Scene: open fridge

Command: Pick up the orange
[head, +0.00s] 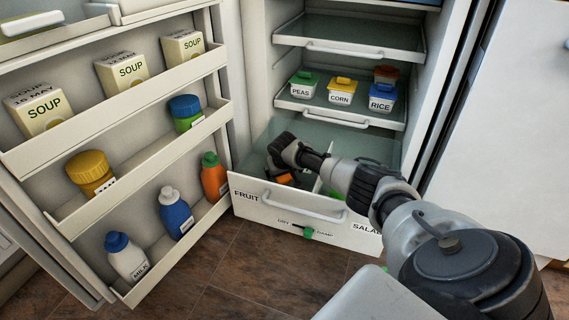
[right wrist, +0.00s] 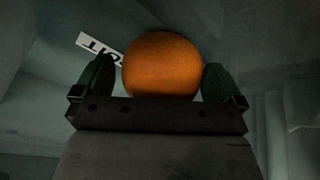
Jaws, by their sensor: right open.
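The orange (right wrist: 160,66) is large and close in the right wrist view, between the two dark fingers of my right gripper (right wrist: 158,72). The fingers are open, one on each side of it; whether they touch it I cannot tell. In the head view my right arm reaches from the right into the open drawer marked FRUIT (head: 247,197). There the right gripper (head: 278,174) points down inside the drawer, and only a small patch of the orange (head: 284,179) shows beside it. My left gripper is not in view.
The drawer front has a handle (head: 303,207) and a green slider (head: 308,232). A shelf above holds PEAS (head: 303,88), CORN (head: 342,92) and RICE (head: 382,99) tubs. The open fridge door at left carries soup boxes (head: 121,73), a jar (head: 90,172) and bottles (head: 175,213).

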